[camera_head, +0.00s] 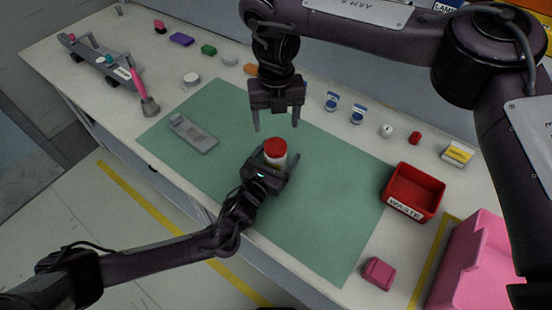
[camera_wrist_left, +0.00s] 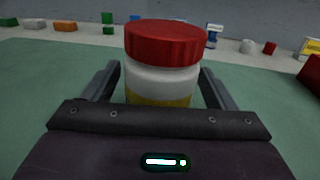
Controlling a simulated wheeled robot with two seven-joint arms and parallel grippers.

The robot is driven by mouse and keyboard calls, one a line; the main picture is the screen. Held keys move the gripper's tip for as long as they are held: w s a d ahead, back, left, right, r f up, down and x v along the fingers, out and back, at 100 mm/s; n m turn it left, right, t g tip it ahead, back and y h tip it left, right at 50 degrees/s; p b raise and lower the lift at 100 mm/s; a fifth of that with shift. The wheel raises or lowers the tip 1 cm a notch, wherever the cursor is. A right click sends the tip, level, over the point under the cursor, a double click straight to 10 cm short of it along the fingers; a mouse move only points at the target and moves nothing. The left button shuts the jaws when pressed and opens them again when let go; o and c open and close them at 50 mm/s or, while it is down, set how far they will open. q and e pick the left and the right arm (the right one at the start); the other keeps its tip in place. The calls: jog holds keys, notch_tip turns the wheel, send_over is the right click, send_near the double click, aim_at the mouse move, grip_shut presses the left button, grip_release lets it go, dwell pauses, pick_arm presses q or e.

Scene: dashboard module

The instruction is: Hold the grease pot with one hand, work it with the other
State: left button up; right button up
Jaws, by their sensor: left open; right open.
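The grease pot (camera_head: 275,152), a white jar with a red lid and a yellowish lower band, stands upright on the green mat (camera_head: 330,215). My left gripper (camera_head: 281,163) is open, with its fingers on either side of the pot. In the left wrist view the pot (camera_wrist_left: 165,75) stands between the fingers, and a gap shows at the right; its base is hidden by the gripper. My right gripper (camera_head: 276,122) is open and empty, pointing down above the mat, just above and beyond the red lid in the head view.
A red waste bin (camera_head: 413,191) stands right of the mat, with a pink block (camera_head: 378,273) and a large pink container (camera_head: 475,265) nearer. A grey plate (camera_head: 194,134) lies on the mat's left.

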aim_at(275, 146)
pick_arm(q)
jog(key=shift+w+d+r, duration=0.1)
jog(key=shift+w, duration=0.15)
pick_arm(e)
jog(key=shift+s+a+r, duration=0.1)
jog(key=shift+s, duration=0.05)
pick_arm(q)
jog(key=shift+c, duration=0.2)
grip_shut()
pick_arm(e)
jog(key=m, duration=1.9)
jog(key=shift+m, duration=0.4)
jog(key=m, duration=0.6)
jog(key=shift+m, duration=0.4)
jog(key=shift+f, duration=4.05)
